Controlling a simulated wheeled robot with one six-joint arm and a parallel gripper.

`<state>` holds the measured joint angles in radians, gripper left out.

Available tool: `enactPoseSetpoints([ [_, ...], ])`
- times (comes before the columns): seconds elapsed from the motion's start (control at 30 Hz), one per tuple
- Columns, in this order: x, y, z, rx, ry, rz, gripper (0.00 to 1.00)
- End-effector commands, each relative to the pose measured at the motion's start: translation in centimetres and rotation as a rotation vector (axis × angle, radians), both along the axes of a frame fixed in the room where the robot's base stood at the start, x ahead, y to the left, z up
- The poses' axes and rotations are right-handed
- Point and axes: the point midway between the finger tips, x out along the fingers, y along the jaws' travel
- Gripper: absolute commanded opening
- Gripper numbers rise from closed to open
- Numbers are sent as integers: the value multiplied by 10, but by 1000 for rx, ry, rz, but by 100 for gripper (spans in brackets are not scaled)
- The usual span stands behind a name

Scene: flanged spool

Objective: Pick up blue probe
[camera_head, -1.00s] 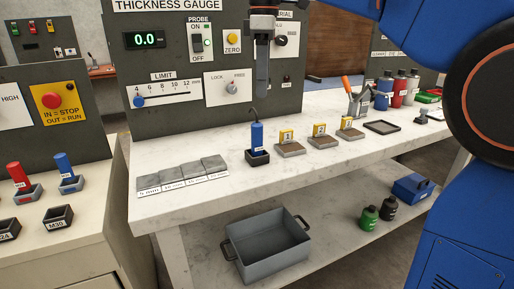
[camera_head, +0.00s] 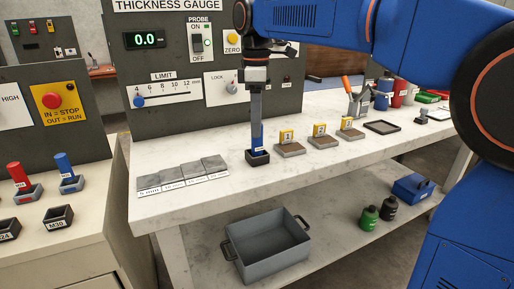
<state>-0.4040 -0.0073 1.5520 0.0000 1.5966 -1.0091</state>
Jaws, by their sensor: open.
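The blue probe (camera_head: 257,139) stands upright in a small black square holder (camera_head: 258,159) on the pale bench. My gripper (camera_head: 257,121) points straight down over it, with its fingers at the probe's upper part. The fingers hide most of the probe's top, and its cable is hidden too. The jaws are open; whether a finger touches the probe cannot be seen.
Grey sample plates (camera_head: 190,174) lie left of the holder. Numbered yellow-tagged blocks (camera_head: 290,146) stand close to its right. The thickness gauge panel (camera_head: 165,60) rises behind. A grey bin (camera_head: 270,250) sits on the lower shelf. The bench front is clear.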

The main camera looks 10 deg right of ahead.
Motion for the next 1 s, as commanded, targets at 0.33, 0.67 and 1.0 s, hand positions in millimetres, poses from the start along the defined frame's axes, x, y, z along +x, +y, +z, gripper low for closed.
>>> enactPoseSetpoints([
  [0.33,2,-1,-31,-1,2,0,48],
  [0.67,3,-1,-57,0,0,0,48],
  [1.0,3,-1,-56,0,0,0,10],
])
